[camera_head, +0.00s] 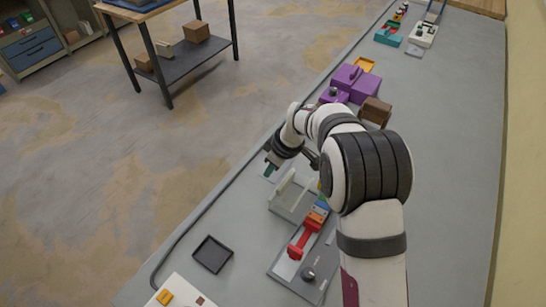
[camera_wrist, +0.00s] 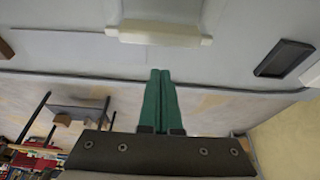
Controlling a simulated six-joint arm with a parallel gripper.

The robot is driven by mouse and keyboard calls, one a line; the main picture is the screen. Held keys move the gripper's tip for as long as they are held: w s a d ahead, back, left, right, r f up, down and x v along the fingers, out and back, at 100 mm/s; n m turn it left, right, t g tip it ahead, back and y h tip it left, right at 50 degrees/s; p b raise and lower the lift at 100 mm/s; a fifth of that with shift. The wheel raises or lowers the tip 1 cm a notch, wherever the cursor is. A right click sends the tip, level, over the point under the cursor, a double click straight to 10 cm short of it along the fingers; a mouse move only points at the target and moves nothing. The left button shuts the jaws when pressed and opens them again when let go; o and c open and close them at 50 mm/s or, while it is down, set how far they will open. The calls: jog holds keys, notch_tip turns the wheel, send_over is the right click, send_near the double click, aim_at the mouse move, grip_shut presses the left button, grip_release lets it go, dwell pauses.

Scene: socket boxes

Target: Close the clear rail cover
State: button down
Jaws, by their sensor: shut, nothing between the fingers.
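The clear rail cover (camera_head: 283,189) looks like a see-through panel with pale cream edges. It stands raised beside the rail box in the head view; its exact angle is hard to tell. A pale cream bar (camera_wrist: 160,33), likely the cover's edge, lies ahead of my fingertips in the wrist view. My gripper (camera_head: 270,169) is just beyond the cover. Its green fingers (camera_wrist: 160,72) are together and empty, seemingly apart from the bar.
A black tray (camera_head: 212,254) lies left of the rail box and also shows in the wrist view (camera_wrist: 285,58). Purple boxes (camera_head: 351,82) and a brown box (camera_head: 376,111) stand farther along the bench. The bench's left edge is close to my gripper.

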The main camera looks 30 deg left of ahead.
aim_at(291, 189)
jog(key=shift+d+r, duration=0.1)
jog(key=shift+d, duration=1.45)
jog(key=d, duration=0.9)
jog(key=shift+d, duration=0.25)
jog(key=a, duration=0.2)
jog(key=a+r, duration=0.1)
jog(key=a, duration=0.1)
jog(key=shift+w+a, duration=0.1)
jog(key=shift+a, duration=0.05)
jog(key=v, duration=0.8)
jog(key=s+d+r+m, duration=0.6)
jog(key=d+m, duration=0.1)
jog(key=d, duration=0.4)
jog(key=s+d+m+h, duration=0.1)
jog(key=s+d+m, duration=0.5)
jog(key=s+m, duration=0.2)
jog(key=s+d+m+h, duration=0.1)
jog(key=s+d+m, duration=0.5)
jog(key=s+m, duration=0.2)
jog(key=shift+s+f+m, duration=0.3)
jog(key=shift+s, duration=0.65)
